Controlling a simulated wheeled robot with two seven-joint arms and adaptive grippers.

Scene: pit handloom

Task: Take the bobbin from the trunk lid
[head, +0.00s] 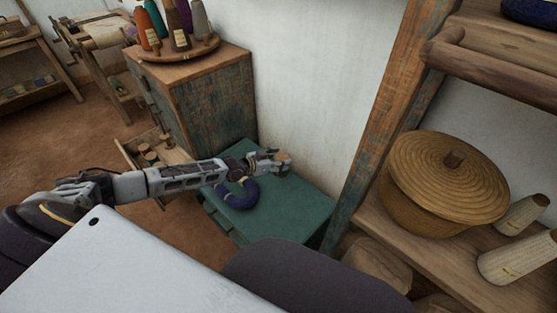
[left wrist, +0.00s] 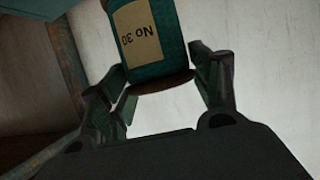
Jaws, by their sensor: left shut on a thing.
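The bobbin (left wrist: 152,42) is a teal cone with a tan "No 30" label, upside down in the left wrist view. My left gripper (left wrist: 160,78) has its fingers on both sides of the bobbin's brown-rimmed end and is shut on it. In the head view my left gripper (head: 270,160) is over the back part of the green trunk lid (head: 292,212), and only a small part of the bobbin (head: 284,158) shows at its tips. I cannot tell whether the bobbin still touches the lid. My right gripper is not in view.
A dark blue curved roll (head: 238,196) lies on the trunk lid below my left forearm. A worn cabinet (head: 212,100) with a round tray of cones (head: 180,47) stands behind, its drawer (head: 160,155) open. A shelf at right holds a lidded basket (head: 445,180) and cones (head: 518,258).

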